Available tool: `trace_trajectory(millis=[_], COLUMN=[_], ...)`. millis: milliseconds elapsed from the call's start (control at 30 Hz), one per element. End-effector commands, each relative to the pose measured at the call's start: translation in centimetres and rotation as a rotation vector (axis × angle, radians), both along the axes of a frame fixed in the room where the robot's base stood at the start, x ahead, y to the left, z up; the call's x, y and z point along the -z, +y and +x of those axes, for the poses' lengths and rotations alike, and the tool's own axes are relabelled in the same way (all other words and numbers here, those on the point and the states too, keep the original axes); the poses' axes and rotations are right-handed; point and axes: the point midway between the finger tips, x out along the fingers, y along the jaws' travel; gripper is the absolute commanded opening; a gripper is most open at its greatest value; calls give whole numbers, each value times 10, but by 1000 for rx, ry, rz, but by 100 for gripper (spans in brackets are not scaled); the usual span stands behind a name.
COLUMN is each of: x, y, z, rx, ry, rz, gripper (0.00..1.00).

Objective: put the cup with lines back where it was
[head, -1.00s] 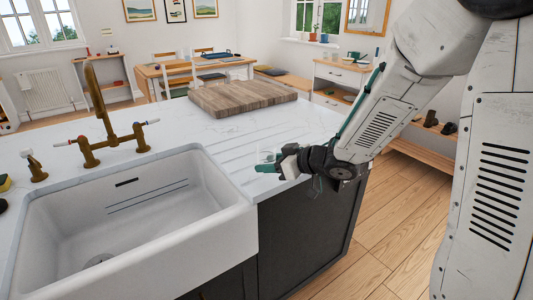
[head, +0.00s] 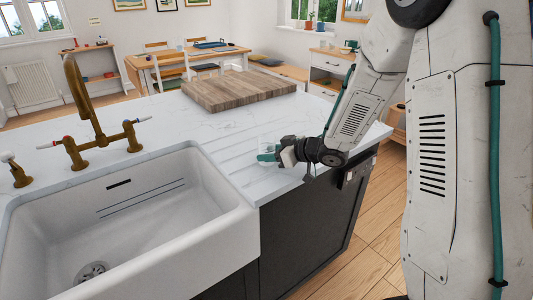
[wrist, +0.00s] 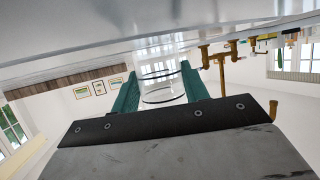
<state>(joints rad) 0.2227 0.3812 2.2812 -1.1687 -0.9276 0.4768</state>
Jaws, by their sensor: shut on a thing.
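A clear glass cup (wrist: 160,85) shows between the teal fingers of my gripper (wrist: 158,90) in the wrist view. Its round edges are visible; lines on it are too faint to make out. In the head view my gripper (head: 268,153) is low over the white worktop, right of the sink and near the front edge. The clear cup there is faint and partly hidden by the fingers. I cannot tell whether it touches the worktop.
The white sink (head: 130,215) with a brass tap (head: 95,125) lies to the left. A wooden chopping board (head: 238,90) lies behind my gripper. The worktop (head: 170,115) between the board and sink is clear. A dark cabinet (head: 310,230) is below the edge.

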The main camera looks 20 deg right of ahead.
Motion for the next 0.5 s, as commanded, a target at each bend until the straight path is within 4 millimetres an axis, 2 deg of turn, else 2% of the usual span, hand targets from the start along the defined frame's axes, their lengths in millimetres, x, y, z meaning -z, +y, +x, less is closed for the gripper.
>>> trace_trajectory(millis=[300,333,400,500], x=[3,2,2,2], y=[2,2,3,3], z=[0,0,0,0], rx=[-4,-4,-4,-4], ry=[-1,-2,-2,-2], rz=[0,-1,-1,-1], gripper=[15,53,66,66])
